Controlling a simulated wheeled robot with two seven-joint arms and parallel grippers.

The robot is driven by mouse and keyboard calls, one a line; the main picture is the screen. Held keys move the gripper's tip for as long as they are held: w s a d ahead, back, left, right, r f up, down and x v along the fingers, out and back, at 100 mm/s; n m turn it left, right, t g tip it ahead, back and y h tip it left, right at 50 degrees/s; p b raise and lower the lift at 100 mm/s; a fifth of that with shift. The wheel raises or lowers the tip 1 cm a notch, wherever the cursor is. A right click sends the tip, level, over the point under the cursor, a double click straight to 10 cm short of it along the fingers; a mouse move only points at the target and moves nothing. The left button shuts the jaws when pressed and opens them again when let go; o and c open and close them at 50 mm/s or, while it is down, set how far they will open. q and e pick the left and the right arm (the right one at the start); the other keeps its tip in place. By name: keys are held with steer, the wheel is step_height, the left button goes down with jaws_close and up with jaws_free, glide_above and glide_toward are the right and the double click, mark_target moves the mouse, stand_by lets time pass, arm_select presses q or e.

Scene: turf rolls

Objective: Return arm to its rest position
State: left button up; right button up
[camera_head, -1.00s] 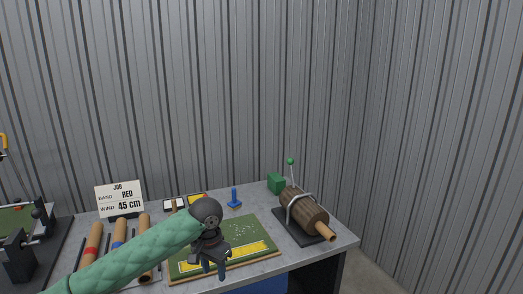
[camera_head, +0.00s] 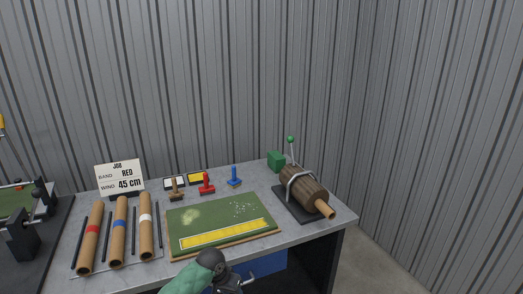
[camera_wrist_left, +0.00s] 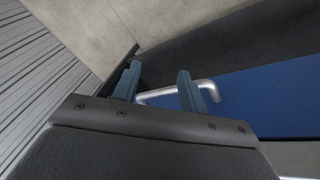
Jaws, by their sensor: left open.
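My left arm (camera_head: 187,282), in a green quilted sleeve, comes in at the bottom edge in the head view, low in front of the bench. Its dark wrist and left gripper (camera_head: 236,284) are partly cut off by the frame edge. In the left wrist view the gripper's two blue-grey fingers (camera_wrist_left: 159,84) stand apart with nothing between them that I can see held. A silver handle (camera_wrist_left: 178,93) on a blue panel (camera_wrist_left: 275,98) lies beyond the fingers; I cannot tell how far. My right gripper is not in view.
The grey bench (camera_head: 80,196) carries a green board (camera_head: 215,218) with a yellow strip, three banded tubes (camera_head: 119,235), stamps (camera_head: 206,185), a sign (camera_head: 119,178) and a clamped brown roll (camera_head: 302,187). Under it is a blue front (camera_head: 268,263). Floor shows at right.

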arm_select(q)
steer(key=s+a+f+n, duration=0.1)
steer(key=s+f, duration=0.4)
steer(key=f, duration=0.4)
steer(key=s+a+f+t, duration=0.1)
steer(key=s+a+f, duration=0.1)
steer(key=s+f, duration=0.5)
steer(key=s+a+f+n, duration=0.1)
steer(key=s+f, duration=0.2)
steer(key=f, duration=0.8)
steer(key=s+a+f+y, duration=0.1)
steer(key=s+f, duration=0.5)
steer(key=s, duration=0.3)
steer(key=s+a+f+y, duration=0.1)
steer(key=s+a+f, duration=0.1)
steer(key=s+f, duration=0.4)
steer(key=s+a+f, duration=0.2)
steer(key=s+f, duration=0.3)
steer(key=s, duration=0.7)
steer(key=shift+s+a+f+g+y, duration=0.2)
steer(key=shift+f+g+y, duration=0.2)
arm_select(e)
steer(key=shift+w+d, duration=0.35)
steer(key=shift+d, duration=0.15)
